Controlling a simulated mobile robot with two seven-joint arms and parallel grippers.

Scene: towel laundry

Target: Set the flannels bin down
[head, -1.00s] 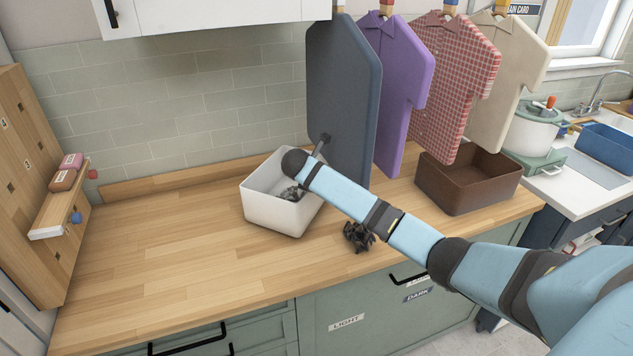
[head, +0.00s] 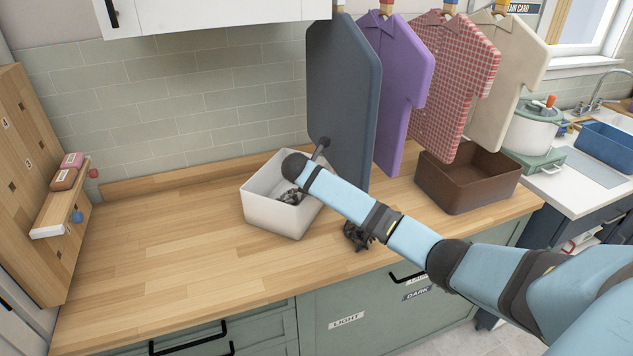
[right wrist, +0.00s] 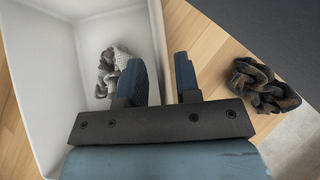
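The white bin (head: 260,213), which I take to be the flannels bin, stands on the wooden counter, with a crumpled grey and white cloth (head: 292,196) inside. My right arm reaches over its right side and hides part of it. In the right wrist view, my right gripper (right wrist: 168,80) straddles the bin's side wall (right wrist: 157,30). One finger is inside the bin and the other is outside, with a visible gap between them. No bin label is readable. My left gripper is not in view.
A dark crumpled cloth (head: 356,237) lies on the counter (head: 160,245) right of the bin; it also shows in the right wrist view (right wrist: 262,85). A brown bin (head: 465,195) stands farther right under hanging garments (head: 405,90). The left counter is clear.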

